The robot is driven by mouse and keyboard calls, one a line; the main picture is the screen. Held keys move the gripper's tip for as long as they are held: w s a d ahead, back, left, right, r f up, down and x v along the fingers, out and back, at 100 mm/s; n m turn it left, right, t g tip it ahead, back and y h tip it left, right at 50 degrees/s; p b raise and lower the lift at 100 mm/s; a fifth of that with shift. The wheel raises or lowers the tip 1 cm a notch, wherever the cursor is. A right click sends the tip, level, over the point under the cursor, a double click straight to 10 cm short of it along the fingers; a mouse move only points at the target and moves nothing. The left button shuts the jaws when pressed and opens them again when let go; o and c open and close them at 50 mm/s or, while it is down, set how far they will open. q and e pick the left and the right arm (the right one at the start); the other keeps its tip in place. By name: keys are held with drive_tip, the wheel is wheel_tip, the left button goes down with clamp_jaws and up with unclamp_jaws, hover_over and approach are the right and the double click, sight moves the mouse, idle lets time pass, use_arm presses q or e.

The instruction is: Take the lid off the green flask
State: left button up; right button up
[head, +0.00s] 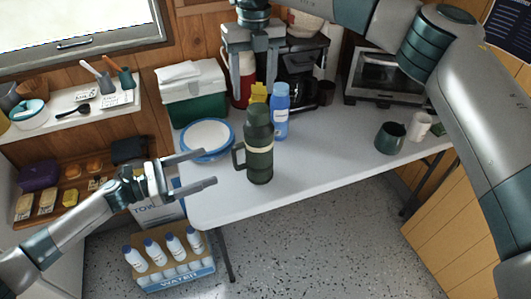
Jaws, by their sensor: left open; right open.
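The green flask (260,165) stands upright near the front left edge of the white table, its handle to the left and a pale band around its body. Its dark green lid (258,116) is on top. My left gripper (209,168) is open and empty, left of the flask, its fingers pointing right towards the handle and apart from it. My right gripper (254,78) is open and points down above and behind the lid in the picture. I see nothing between its fingers that it grips; its exact distance from the lid is hard to tell.
A blue bottle (280,112) stands close behind the flask on its right, with a yellow object (259,92) behind. A blue-rimmed bowl (206,153) is at left, a green cool box (196,108) behind it. The table (335,150) is clear to the right, up to the mugs (390,138).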

drive_tip(key=shift+w+d+r, duration=0.2)
drive_tip(key=shift+d+r, duration=0.2)
drive_tip(key=shift+d, duration=0.1)
use_arm(q)
drive_tip(key=shift+a, duration=0.1)
approach(257, 149)
drive_tip(key=w+d+f, duration=0.1)
drive_tip(key=w+d, duration=0.1)
drive_tip(key=d, duration=0.1)
drive_tip(key=w+d+f, duration=0.1)
drive_tip(key=w+d, duration=0.2)
drive_tip(key=w+d+f, duration=0.2)
drive_tip(key=d, duration=0.1)
drive_tip(key=shift+w, duration=0.25)
